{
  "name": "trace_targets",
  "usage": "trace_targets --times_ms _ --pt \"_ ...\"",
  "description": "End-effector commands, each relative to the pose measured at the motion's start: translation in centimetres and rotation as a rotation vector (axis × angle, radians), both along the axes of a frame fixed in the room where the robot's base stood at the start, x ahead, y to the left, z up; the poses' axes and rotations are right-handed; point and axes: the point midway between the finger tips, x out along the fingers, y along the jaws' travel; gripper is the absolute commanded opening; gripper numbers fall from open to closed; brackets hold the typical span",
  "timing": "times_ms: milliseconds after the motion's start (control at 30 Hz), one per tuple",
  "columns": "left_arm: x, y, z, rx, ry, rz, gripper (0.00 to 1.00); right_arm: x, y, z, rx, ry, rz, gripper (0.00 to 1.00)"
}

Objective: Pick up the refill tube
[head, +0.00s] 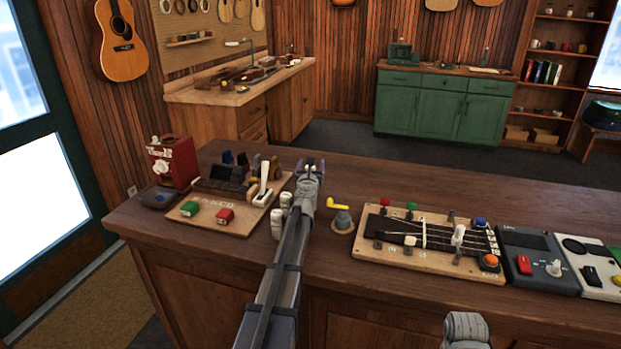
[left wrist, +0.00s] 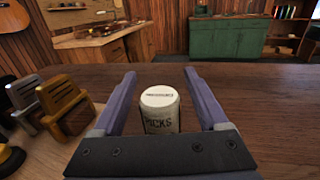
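The refill tube (left wrist: 160,112) is a short upright off-white cylinder with a pale lid and lettering ending in "PICKS". It stands on the wooden counter in the left wrist view. My left gripper (left wrist: 160,76) is open, with one finger on each side of the tube and a visible gap on both sides. In the head view my left gripper (head: 311,168) is over the counter, right of the pick board, and largely hides the tube. The right gripper's fingers are not visible; only a piece of my right arm shows at the bottom edge.
Left of my gripper is a wooden board (head: 190,220) with green and red pieces and levers. A red machine (head: 172,163) stands behind it. To the right are a grey knob with a yellow lever (head: 342,220), a fretboard jig (head: 375,250) and pedals (head: 540,262).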

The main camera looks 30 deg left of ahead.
Motion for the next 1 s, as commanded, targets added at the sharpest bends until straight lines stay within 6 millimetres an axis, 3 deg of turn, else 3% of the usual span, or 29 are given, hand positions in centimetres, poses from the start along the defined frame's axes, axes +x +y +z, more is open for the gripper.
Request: trace_targets --times_ms 67,633,1000 --pt "-0.01 0.00 0.00 0.000 0.000 0.000 0.66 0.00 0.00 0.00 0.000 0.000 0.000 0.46" --pt "-0.01 0.00 0.00 0.000 0.000 0.000 0.02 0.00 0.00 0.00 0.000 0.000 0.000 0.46" --pt "-0.01 0.00 0.08 0.000 0.000 0.000 0.00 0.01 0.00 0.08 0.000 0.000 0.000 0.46"
